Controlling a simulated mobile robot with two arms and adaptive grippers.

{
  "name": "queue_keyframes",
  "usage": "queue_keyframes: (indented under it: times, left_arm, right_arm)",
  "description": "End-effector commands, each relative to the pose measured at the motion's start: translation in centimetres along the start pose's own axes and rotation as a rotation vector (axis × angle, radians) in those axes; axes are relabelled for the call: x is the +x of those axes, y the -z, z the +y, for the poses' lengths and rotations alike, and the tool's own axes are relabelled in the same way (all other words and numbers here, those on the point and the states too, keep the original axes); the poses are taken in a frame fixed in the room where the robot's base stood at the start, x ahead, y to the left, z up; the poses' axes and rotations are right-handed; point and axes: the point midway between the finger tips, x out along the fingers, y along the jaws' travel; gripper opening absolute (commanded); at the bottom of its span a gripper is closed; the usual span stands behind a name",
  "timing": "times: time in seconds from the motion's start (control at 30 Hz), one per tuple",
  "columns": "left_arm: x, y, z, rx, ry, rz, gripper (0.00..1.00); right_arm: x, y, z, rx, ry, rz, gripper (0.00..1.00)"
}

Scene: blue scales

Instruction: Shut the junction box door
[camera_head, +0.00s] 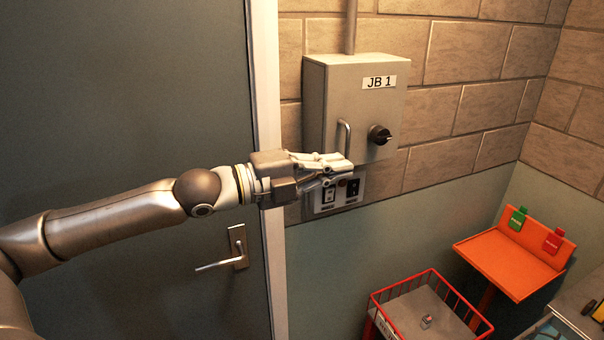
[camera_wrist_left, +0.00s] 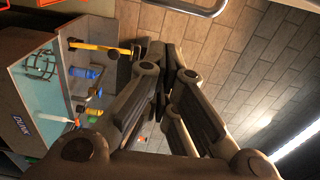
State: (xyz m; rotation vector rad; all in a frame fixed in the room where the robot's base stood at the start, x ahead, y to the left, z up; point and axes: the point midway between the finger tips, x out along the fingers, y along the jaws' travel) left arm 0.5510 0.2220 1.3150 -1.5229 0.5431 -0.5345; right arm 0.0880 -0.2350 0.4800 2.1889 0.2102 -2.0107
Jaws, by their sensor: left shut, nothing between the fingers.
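The junction box (camera_head: 365,105) is a grey metal box on the brick wall, labelled JB 1, with a black knob (camera_head: 380,135) and a bar handle (camera_head: 344,138) on its front. Its door looks closed or almost closed; I cannot tell if a small gap remains. My left gripper (camera_head: 345,166) is shut and empty just below the handle, at the box's lower edge. I cannot tell whether it touches the box. In the left wrist view its fingers (camera_wrist_left: 165,85) are together, and a metal bar (camera_wrist_left: 190,8) shows at the top edge. My right gripper is not in view.
A switch panel (camera_head: 325,198) sits on the wall just below my left gripper. A grey door (camera_head: 130,100) with a lever handle (camera_head: 222,263) is on the left. An orange shelf (camera_head: 505,262) with green and red items and a red wire basket (camera_head: 375,298) stand lower right.

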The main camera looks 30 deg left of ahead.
Motion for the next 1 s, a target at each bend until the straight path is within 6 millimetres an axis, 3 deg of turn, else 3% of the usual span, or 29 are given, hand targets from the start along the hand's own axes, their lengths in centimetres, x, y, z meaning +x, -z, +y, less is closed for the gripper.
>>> queue_keyframes:
  times: [0.07,0.1,0.27,0.5,0.77,0.87,1.0]
  left_arm:
    - [-1.1,-0.1,0.1,0.002,-0.003,-0.003,0.0]
    - [-1.5,-0.2,-0.6,0.001,-0.006,-0.002,0.0]
    - [-3.4,-0.3,-0.5,0.0,-0.005,-0.002,0.0]
    - [-5.3,-0.6,-0.1,-0.001,-0.001,-0.002,0.0]
    - [-5.7,-0.5,0.0,-0.003,0.0,0.002,0.0]
    - [-5.2,0.1,0.9,-0.022,-0.016,0.013,0.0]
    - [-3.4,2.9,5.2,-0.118,-0.104,0.057,0.0]
  right_arm:
    - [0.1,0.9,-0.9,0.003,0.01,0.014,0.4]
    - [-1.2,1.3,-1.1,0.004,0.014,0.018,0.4]
    - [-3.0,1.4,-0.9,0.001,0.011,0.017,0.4]
    - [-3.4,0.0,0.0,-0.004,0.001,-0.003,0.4]
    - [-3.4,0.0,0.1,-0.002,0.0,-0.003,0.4]
    - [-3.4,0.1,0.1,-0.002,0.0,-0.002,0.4]
    - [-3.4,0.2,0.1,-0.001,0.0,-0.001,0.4]
